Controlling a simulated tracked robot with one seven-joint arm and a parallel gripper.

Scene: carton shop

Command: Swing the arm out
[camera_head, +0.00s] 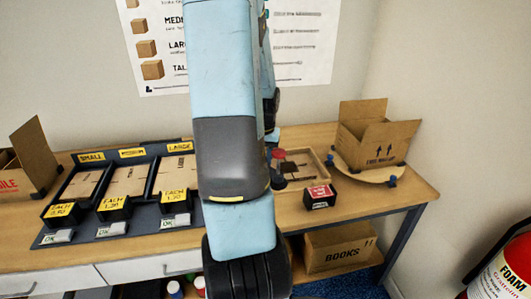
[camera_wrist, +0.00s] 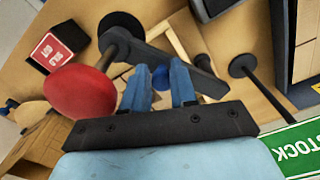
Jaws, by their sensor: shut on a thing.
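In the wrist view my gripper (camera_wrist: 160,82) points down over the bench, with its two blue fingers at a dark grey arm (camera_wrist: 198,77). It appears shut on this arm, but the contact is partly hidden. A red round knob (camera_wrist: 80,92) on a dark stem stands at the left end of the arm. In the head view the red knob (camera_head: 278,154) shows just right of my arm, above a shallow wooden tray (camera_head: 318,179). My own arm hides the gripper and most of the dark arm there.
An open carton (camera_head: 378,140) stands on a round wooden board (camera_head: 345,168) at the right. A dark rack (camera_head: 120,222) with flat cartons fills the left. A BOOKS box (camera_head: 340,250) sits below; an extinguisher (camera_head: 505,270) stands lower right.

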